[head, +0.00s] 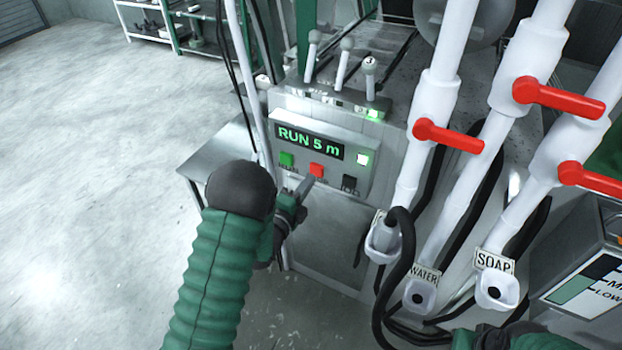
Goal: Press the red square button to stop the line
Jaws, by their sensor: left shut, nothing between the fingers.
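The red square button (317,170) sits on the front of a grey control panel (378,143), below a display (309,141) with green text "RUN 5 m". My left gripper (307,184) is shut and empty. Its fingertips are just below the red button in the picture, at its lower edge; I cannot tell whether they touch it. The fingers partly cover the label under the button. Part of my right arm, with a dark end (484,338), shows at the bottom edge; its fingers cannot be made out.
Levers (343,62) rise above the panel. White pipes with red handles (447,136) and a black hose (407,250) stand right.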

